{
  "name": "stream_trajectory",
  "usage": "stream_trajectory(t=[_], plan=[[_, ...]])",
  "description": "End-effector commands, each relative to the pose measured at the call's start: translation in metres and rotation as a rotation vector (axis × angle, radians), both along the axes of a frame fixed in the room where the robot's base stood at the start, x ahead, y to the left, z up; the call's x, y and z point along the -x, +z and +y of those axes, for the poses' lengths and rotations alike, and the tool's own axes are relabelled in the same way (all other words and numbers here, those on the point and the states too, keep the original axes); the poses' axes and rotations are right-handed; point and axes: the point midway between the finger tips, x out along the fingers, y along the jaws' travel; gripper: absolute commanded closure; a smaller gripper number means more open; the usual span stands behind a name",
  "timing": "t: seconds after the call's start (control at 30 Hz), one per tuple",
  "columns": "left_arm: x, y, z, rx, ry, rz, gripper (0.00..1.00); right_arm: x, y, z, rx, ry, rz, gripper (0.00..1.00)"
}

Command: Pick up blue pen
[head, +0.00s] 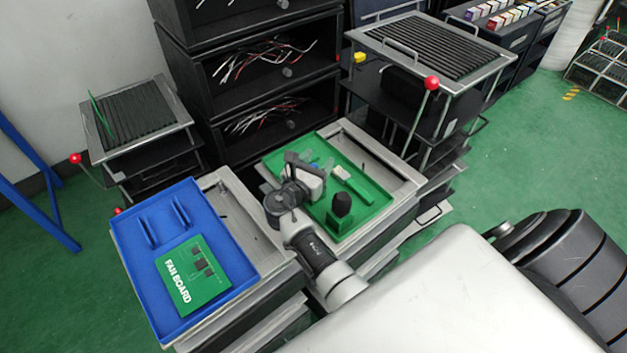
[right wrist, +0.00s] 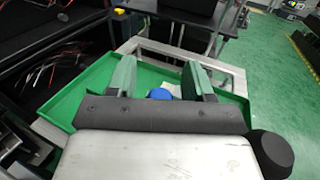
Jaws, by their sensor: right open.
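My right gripper (head: 317,161) is over the green tray (head: 380,207) in the head view. In the right wrist view its two greenish fingers (right wrist: 159,68) stand apart, with nothing gripped between them. A rounded blue thing (right wrist: 160,94) shows low between the fingers, partly hidden by the gripper body. It may be the blue pen, but its full shape is hidden. No blue pen can be made out in the head view. My left gripper is not in view.
The green tray also holds a green-and-white item (head: 352,184) and a black knob on a green block (head: 341,204). Racks with red-knobbed levers (head: 431,83) stand behind.

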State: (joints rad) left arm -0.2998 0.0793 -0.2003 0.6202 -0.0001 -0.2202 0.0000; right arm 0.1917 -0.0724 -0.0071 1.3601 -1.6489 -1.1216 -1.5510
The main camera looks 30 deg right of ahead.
Motion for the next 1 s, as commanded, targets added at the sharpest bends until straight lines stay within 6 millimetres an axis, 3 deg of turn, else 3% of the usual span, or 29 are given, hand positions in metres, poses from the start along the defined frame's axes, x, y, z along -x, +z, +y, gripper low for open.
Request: stream_trajectory(t=[0.13,0.47,0.77,1.0], plan=[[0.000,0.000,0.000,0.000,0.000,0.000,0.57,0.000,0.000,0.000,0.000,0.000,0.000,0.50],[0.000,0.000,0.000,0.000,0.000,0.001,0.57,0.000,0.000,0.000,0.000,0.000,0.000,1.00],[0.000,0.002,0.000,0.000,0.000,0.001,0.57,0.000,0.005,0.001,0.000,0.000,-0.002,1.00],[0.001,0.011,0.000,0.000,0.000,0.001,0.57,0.000,0.049,0.001,-0.001,-0.001,-0.006,1.00]])
